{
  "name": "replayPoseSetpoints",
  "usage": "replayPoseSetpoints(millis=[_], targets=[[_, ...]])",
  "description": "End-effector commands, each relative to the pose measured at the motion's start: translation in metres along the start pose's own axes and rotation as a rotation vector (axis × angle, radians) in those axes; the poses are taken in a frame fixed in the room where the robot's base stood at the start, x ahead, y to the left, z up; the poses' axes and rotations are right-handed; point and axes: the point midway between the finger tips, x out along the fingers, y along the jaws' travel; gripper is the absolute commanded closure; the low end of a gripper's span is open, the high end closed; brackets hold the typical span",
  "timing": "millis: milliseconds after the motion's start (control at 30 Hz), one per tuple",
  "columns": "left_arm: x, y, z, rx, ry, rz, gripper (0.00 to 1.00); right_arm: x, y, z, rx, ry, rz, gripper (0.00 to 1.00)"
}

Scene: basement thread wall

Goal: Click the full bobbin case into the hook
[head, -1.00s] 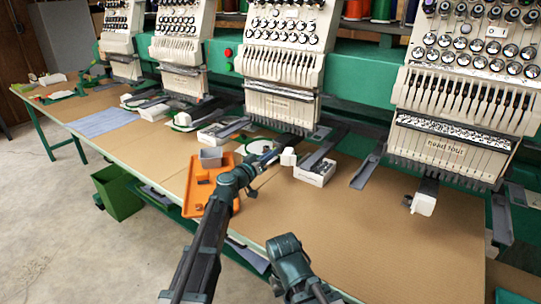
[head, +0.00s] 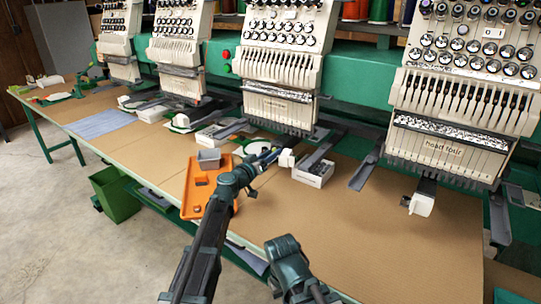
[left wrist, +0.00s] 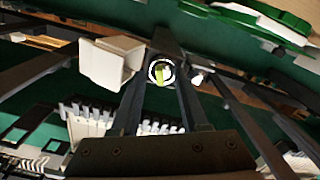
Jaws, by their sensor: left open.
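My left gripper (head: 270,158) reaches in under the third machine head, beside a white block (head: 286,158) on the machine arm. In the left wrist view its two dark fingers (left wrist: 161,82) are apart. A small round metal ring with a yellow-green middle (left wrist: 161,73) shows between the fingertips. It looks like the bobbin case at the hook, but I cannot tell whether it is fully seated or touches a finger. The white block (left wrist: 108,60) is left of the fingers in that view. The right gripper is not in view; only part of my right arm shows.
The fourth head (head: 460,100) is at the right. The brown tabletop (head: 370,235) is clear at the front right.

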Motion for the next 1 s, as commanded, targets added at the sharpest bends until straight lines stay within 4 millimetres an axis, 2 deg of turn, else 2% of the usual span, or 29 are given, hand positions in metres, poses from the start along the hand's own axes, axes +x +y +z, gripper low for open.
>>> replayPoseSetpoints(millis=[167,500,700,1000], targets=[[-0.016,0.0,0.0,0.0,0.001,-0.001,0.55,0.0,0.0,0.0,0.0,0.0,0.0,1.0],[-0.089,0.002,0.001,0.0,0.001,-0.002,0.55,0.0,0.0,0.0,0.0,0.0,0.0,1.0],[-0.121,0.001,0.001,0.0,0.001,-0.002,0.55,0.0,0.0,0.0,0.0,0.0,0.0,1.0],[-0.138,0.0,0.0,0.0,0.0,0.0,0.55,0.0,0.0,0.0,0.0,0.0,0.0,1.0]])
